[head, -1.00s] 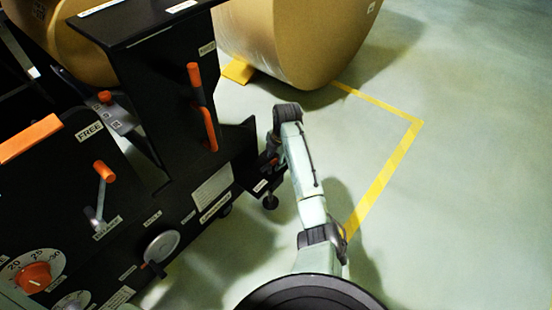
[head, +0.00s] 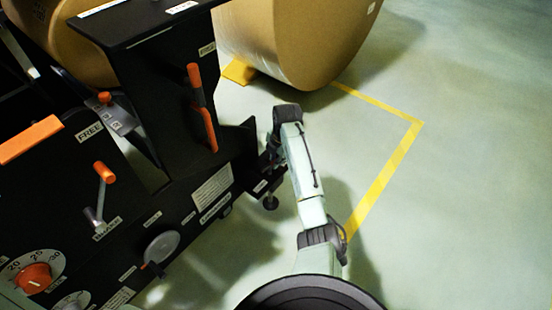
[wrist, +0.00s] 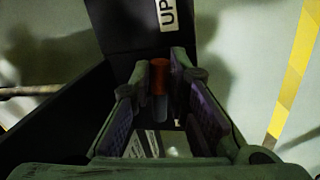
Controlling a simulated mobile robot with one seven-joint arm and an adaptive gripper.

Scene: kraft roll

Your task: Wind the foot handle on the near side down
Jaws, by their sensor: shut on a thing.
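The foot handle (wrist: 160,75) shows in the wrist view as a red-orange grip on a grey stem, between the two fingers of my gripper (wrist: 160,85). The fingers are shut on it, one on each side. A plate with a label reading "UP" (wrist: 168,14) stands just beyond it. In the head view my gripper (head: 268,160) is low at the machine's near corner, mostly hidden behind my arm; the handle cannot be made out there. A levelling foot (head: 270,202) stands below that corner, close to the floor.
The black machine (head: 165,110) fills the left, with an orange-gripped lever (head: 202,108), a brake crank (head: 103,173) and a dial (head: 34,276). A large kraft roll (head: 295,40) lies behind. Yellow floor tape (head: 385,180) runs on the right, where the floor is clear.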

